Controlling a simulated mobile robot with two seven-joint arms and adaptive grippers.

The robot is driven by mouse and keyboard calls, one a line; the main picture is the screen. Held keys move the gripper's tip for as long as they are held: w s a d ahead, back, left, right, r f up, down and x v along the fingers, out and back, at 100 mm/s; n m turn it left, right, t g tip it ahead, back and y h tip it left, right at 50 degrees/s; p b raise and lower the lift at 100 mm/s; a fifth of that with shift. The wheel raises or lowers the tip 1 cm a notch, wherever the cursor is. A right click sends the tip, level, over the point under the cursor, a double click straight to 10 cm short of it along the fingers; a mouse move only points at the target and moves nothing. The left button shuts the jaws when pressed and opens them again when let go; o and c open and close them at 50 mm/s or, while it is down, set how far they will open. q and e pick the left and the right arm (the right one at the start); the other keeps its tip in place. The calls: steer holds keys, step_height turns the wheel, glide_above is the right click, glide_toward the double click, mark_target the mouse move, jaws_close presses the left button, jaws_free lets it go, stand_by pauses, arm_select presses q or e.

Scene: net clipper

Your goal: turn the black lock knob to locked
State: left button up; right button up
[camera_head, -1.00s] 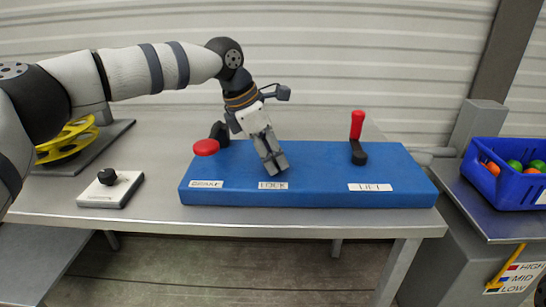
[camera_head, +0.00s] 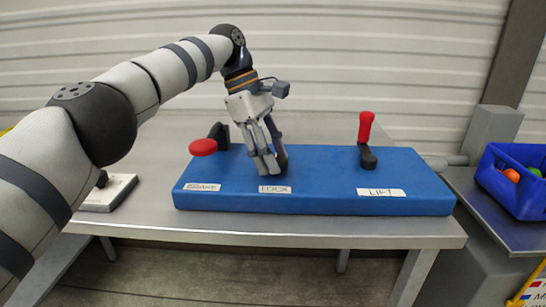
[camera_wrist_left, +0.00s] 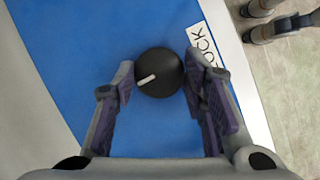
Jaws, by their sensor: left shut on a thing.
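The black lock knob (camera_wrist_left: 160,76) sits on the blue panel (camera_head: 320,180) behind the LOCK label (camera_head: 275,189). A white pointer line on the knob shows in the left wrist view, aimed toward the lower left of that picture. My left gripper (camera_head: 271,165) points down over the knob, with one finger on each side of it. In the left wrist view the fingers (camera_wrist_left: 160,82) are shut on the knob's sides. In the head view the fingers hide most of the knob. My right gripper is in neither view.
A red-tipped brake lever (camera_head: 203,147) stands left of my gripper. A red-handled lift lever (camera_head: 366,130) stands to the right. A blue crate (camera_head: 520,190) with coloured balls is at the far right. A white plate (camera_head: 112,194) lies at the left, partly behind my arm.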

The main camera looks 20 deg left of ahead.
arm_select(q)
steer(key=shift+f+m, duration=0.2)
steer(key=shift+m, duration=0.1)
stand_by(0.4)
steer(key=o, duration=1.2)
steer(key=shift+r, duration=0.1)
steer(key=shift+c, duration=0.2)
